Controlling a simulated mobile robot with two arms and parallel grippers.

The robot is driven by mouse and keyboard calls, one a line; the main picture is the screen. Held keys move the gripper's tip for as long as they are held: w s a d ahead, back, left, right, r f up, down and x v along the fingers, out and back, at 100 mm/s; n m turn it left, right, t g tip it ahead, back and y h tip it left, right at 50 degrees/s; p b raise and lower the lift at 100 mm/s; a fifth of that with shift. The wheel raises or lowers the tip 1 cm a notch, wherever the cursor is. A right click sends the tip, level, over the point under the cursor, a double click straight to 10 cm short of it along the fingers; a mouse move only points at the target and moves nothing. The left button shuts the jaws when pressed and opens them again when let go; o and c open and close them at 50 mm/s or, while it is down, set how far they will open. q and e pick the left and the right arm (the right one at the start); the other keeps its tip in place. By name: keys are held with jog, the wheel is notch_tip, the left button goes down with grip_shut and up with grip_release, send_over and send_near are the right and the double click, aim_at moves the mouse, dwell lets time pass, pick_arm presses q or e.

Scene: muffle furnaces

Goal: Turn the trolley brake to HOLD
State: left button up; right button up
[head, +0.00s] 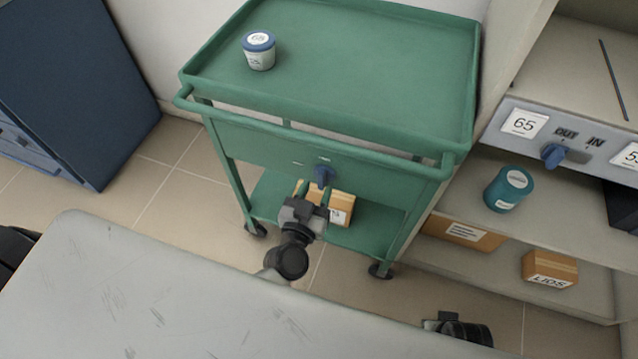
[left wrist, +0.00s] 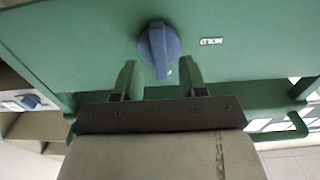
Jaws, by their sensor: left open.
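The green trolley (head: 330,75) stands ahead. Its brake is a blue knob (head: 325,174) on the front panel below the push bar, with small pale markings beside it, too small to read in the head view. In the left wrist view the knob (left wrist: 158,45) has a raised grip pointing down the picture; a white label (left wrist: 211,41) to its right is not clearly legible. My left gripper (head: 314,190) is open just in front of the knob. Its fingertips (left wrist: 158,75) lie either side of the knob's lower end, seemingly not gripping it. My right gripper (head: 446,322) shows only partly, low in the head view.
A blue-lidded jar (head: 259,52) stands on the trolley top, and a cardboard box (head: 342,205) on its lower shelf. Shelving at right holds a teal jar (head: 507,190) and another blue IN/OUT knob (head: 553,155). A grey surface (head: 190,290) fills the foreground.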

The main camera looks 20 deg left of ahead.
pick_arm(q)
jog(key=shift+w, duration=1.05)
pick_arm(e)
jog(key=shift+w+r, duration=0.1)
jog(key=shift+r, duration=0.25)
pick_arm(q)
grip_shut()
